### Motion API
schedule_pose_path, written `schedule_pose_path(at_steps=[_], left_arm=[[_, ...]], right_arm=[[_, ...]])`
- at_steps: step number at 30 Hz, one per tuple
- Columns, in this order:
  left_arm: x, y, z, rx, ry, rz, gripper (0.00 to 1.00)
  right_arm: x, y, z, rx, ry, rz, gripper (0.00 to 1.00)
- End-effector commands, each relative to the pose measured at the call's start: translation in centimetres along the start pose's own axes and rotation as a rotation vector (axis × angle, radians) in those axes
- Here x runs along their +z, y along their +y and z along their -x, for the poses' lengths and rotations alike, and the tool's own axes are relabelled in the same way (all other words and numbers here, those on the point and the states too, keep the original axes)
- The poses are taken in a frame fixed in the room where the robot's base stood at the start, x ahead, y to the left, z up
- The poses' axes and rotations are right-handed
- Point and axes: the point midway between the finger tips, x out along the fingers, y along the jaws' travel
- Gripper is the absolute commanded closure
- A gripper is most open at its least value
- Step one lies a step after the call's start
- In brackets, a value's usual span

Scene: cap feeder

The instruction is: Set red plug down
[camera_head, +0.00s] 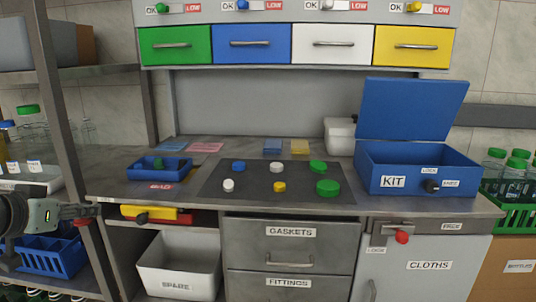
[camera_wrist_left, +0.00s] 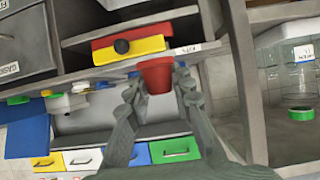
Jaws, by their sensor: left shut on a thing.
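The red plug (camera_wrist_left: 155,75) is a small red cup-like piece between the two fingertips of my left gripper (camera_wrist_left: 159,86) in the left wrist view. The fingers are shut on it from both sides. In the head view my left gripper (camera_head: 84,212) is at the far left, in front of the shelf post and left of the worktop's front edge, apart from the worktop. Only a little red shows at its fingers there. My right gripper is in neither view.
The worktop holds a blue tray (camera_head: 140,173) with a green piece, a red label (camera_head: 161,187), a dark mat (camera_head: 255,187) with several caps, and the open blue KIT box (camera_head: 418,160). A red-and-yellow item (camera_head: 168,215) sits below the worktop. The shelf post (camera_head: 75,120) stands beside my gripper.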

Motion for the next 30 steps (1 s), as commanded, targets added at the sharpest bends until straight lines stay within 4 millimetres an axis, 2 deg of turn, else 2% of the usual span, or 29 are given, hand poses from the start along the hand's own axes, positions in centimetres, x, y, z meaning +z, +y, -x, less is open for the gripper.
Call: schedule_pose_path(at_steps=[4, 14, 19, 23, 25, 30], left_arm=[[0.8, 0.3, -0.2, 0.003, -0.004, -0.004, 0.94], [6.1, 2.6, -1.5, 0.014, 0.001, 0.002, 0.94], [9.3, 5.0, -2.1, 0.021, 0.001, 0.002, 0.94], [12.2, 8.3, -2.4, 0.027, 0.002, 0.005, 0.94], [13.6, 10.8, -2.4, 0.026, 0.003, 0.007, 0.94], [15.1, 16.4, -1.4, -0.001, 0.005, 0.018, 0.94]], right_arm=[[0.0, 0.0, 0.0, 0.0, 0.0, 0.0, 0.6], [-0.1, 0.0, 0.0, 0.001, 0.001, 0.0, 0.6], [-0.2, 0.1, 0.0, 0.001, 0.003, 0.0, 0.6], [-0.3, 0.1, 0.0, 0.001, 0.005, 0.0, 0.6], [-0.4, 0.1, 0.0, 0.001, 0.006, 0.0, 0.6], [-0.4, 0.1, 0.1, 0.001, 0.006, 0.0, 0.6]])
